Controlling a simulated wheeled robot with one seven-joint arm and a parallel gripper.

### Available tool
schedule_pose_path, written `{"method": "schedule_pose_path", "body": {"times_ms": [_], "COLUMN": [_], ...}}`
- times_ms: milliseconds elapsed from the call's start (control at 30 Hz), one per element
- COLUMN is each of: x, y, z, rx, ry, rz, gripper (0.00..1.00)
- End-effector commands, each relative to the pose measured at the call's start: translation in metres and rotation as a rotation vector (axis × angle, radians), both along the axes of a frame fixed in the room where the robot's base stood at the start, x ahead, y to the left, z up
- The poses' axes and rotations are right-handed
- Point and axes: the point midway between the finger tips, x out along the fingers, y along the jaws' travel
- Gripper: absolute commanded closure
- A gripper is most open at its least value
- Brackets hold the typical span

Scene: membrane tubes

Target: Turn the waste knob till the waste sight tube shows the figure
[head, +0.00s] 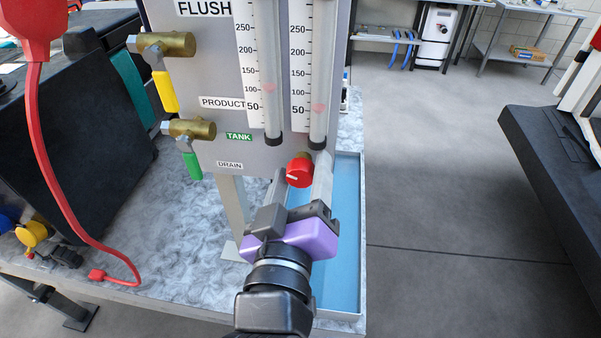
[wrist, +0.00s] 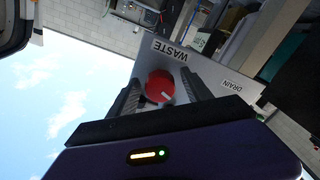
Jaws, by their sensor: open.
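The red waste knob (head: 299,171) sits on the lower right of the grey panel, below the right-hand sight tube. It also shows in the wrist view (wrist: 159,86), beside the WASTE label (wrist: 175,50). My gripper (head: 302,172) is open, with one finger on each side of the knob; I cannot tell whether they touch it. The right-hand sight tube (head: 320,70) has a pinkish float (head: 319,108) near the 50 mark. The left-hand sight tube (head: 267,60) has its float (head: 269,88) near 100. No set figure is readable.
Brass valves with a yellow handle (head: 165,92) and a green handle (head: 193,166) stick out at the panel's left. A blue tray (head: 346,230) lies below the panel. A red cable (head: 75,224) hangs at the left.

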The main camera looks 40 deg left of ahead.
Motion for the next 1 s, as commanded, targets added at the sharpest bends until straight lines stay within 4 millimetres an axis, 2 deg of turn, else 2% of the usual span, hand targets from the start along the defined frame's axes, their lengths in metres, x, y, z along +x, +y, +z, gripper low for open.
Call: {"method": "schedule_pose_path", "body": {"times_ms": [500, 1000], "x": [-0.06, -0.065], "y": [-0.036, -0.04], "z": [-0.002, -0.001], "rx": [0.0, -0.002], "ry": [0.0, 0.001], "rz": [0.002, 0.001], "gripper": [0.42, 0.42]}}
